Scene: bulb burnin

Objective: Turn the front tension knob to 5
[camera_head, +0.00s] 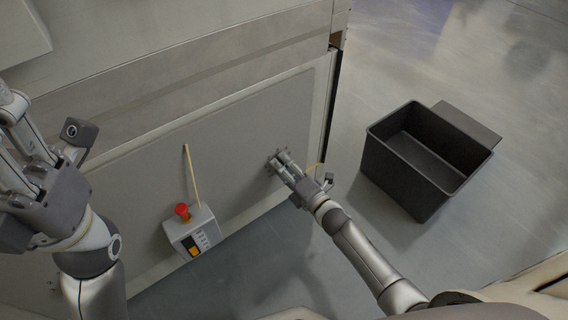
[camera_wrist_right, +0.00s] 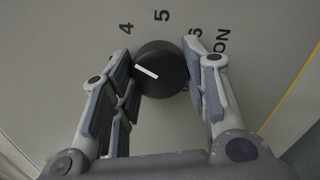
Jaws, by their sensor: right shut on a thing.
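The tension knob (camera_wrist_right: 172,61) is a round black knob on a grey panel, seen in the right wrist view. Its white mark points left and slightly up, to the side below the 4 and away from the 5. The printed 4, 5 and 6 stand above it, with 6 partly covered by a finger. My right gripper (camera_head: 279,159) is at the panel in the head view, its fingers on either side of the knob and shut on it. The knob is mostly hidden there. My left gripper (camera_head: 48,128) is at the far left, fingers spread, with nothing seen between them.
A control box (camera_head: 193,236) with a red button is on the panel, left of my right gripper. A thin yellow rod (camera_head: 191,174) rises above it. A dark open bin (camera_head: 394,172) stands on the floor at right.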

